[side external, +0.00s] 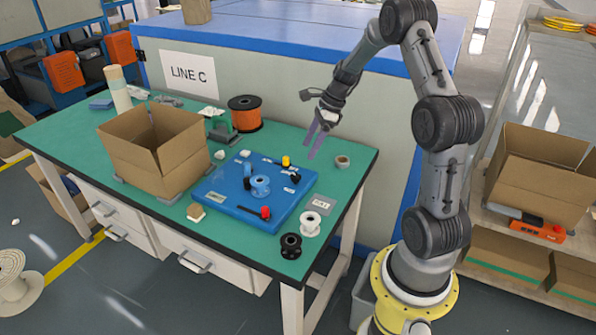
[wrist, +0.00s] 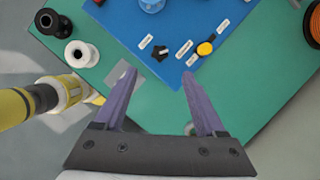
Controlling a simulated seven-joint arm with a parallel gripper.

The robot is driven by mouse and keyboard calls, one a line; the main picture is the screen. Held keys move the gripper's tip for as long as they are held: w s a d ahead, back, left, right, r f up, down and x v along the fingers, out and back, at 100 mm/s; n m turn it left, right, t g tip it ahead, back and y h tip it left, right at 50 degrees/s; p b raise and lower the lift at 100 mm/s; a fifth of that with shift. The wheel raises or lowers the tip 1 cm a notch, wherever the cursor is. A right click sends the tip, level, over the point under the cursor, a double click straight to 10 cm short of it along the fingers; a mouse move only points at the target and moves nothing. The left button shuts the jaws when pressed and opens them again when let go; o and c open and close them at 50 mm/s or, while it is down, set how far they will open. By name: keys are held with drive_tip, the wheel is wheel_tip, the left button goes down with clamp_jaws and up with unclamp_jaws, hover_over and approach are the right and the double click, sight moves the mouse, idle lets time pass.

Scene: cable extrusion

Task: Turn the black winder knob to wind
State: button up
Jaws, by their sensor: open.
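The black winder knob (wrist: 160,53) is a small dark knob with a light mark on top, on the blue board (wrist: 120,20) in the wrist view. In the side view it is a small dark shape (side external: 294,178) near the board's right edge. My gripper (wrist: 158,77) has two purple fingers, spread apart with nothing between them. In the wrist view the knob appears just beyond the fingertips, between their lines. In the side view my gripper (side external: 314,142) hangs above the table, up and right of the knob and apart from it.
A yellow knob (wrist: 205,48) sits beside the black one, and a red-ended lever (side external: 265,212) is at the board's front. A blue spool (side external: 260,186) is mid-board. Black (side external: 291,245) and white (side external: 311,223) spools stand in front. An open carton (side external: 155,150) stands left.

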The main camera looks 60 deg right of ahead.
sight(296, 175)
drive_tip(key=x, duration=1)
clamp_jaws()
